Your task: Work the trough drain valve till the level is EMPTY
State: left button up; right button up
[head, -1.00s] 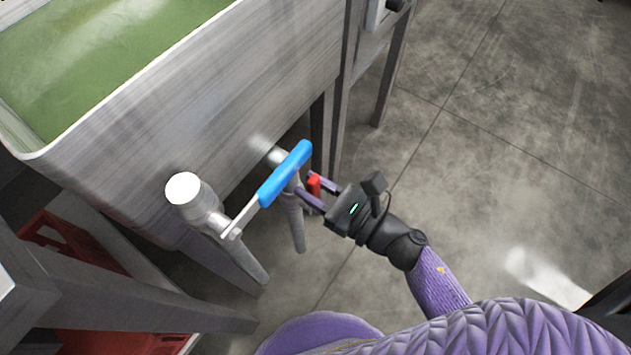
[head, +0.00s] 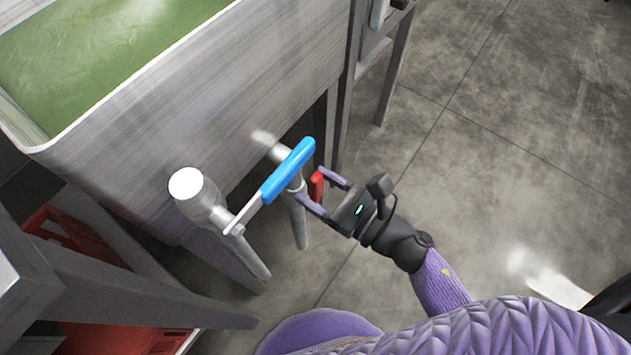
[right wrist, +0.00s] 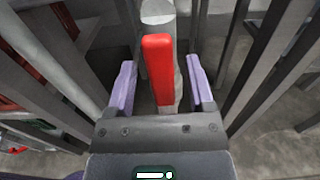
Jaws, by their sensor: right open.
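The steel trough (head: 200,95) holds green water (head: 95,50) at the upper left in the head view. Two drain pipes come off its front. One has a blue lever handle (head: 288,170) slanting up to the right. In the right wrist view the red handle (right wrist: 158,70) stands between the two fingers, with gaps on both sides. My left gripper is not in view.
Red crates (head: 115,340) sit under a steel frame (head: 130,295) at the lower left. Steel legs (head: 392,75) stand right of the trough. The concrete floor (head: 500,160) to the right is mostly clear.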

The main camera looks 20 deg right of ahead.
jog(key=p+v, duration=0.1)
jog(key=v, duration=0.8)
jog(key=shift+p, duration=0.3)
jog(key=shift+s+d, duration=0.1)
dwell(1.4)
dwell(1.2)
dwell(0.3)
dwell(1.1)
dwell(0.4)
